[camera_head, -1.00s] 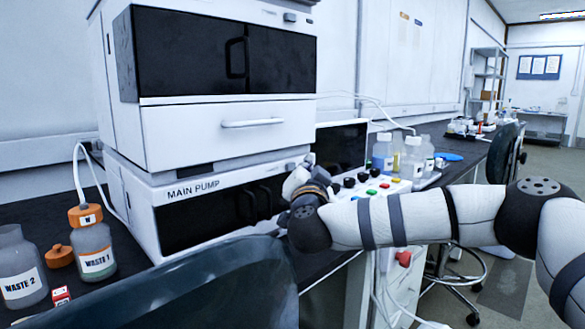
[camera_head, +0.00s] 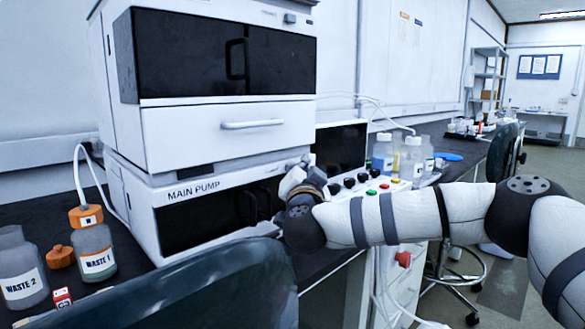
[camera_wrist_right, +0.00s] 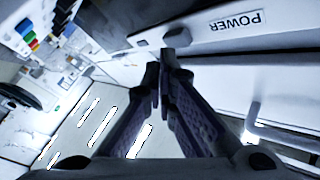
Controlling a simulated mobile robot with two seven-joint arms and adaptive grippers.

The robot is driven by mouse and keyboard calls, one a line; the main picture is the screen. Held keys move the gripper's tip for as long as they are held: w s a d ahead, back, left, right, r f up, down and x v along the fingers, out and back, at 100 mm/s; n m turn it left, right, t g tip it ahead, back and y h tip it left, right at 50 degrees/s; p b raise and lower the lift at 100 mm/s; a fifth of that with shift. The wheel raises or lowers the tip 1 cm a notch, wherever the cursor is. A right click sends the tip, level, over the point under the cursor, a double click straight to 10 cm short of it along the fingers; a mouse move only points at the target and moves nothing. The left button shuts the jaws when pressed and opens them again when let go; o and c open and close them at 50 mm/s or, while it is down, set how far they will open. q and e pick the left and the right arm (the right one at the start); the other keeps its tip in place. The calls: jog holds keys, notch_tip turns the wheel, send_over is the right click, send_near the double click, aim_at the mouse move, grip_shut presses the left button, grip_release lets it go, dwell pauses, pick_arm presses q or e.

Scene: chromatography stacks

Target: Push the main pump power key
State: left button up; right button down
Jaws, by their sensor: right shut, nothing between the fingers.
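The white main pump unit (camera_head: 140,205) is at the left centre of the head view, with "MAIN PUMP" on its front. In the wrist view its white front carries an upside-down POWER label (camera_wrist_right: 237,21). The dark grey power key (camera_wrist_right: 178,37) sits beside the label, just beyond my fingertips. My right gripper (camera_wrist_right: 161,72) is shut and empty, tips toward the key; I cannot tell whether they touch it. In the head view my right gripper (camera_head: 306,166) is at the pump's upper right front corner, partly hidden by my wrist, and the key is hidden there. My left gripper is not in view.
A second unit with a drawer (camera_head: 210,135) is stacked above the pump. To the right are a control box with coloured buttons (camera_head: 372,192) and bottles (camera_head: 412,160). Waste bottles (camera_head: 95,250) stand at left. A dark chair back (camera_head: 200,290) is in front.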

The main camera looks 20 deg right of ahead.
jog(key=shift+w+a, duration=0.15)
jog(key=shift+w, duration=0.35)
dwell(0.6)
pick_arm(q)
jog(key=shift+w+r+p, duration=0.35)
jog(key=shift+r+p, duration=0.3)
jog(key=shift+p, duration=0.1)
pick_arm(e)
jog(key=shift+s+d, duration=0.3)
jog(key=shift+s, duration=0.65)
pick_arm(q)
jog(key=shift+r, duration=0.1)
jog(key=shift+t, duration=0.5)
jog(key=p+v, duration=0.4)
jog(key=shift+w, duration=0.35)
pick_arm(e)
jog(key=s, duration=0.2)
jog(key=s+d, duration=0.2)
jog(key=s, duration=0.1)
jog(key=shift+s, duration=0.3)
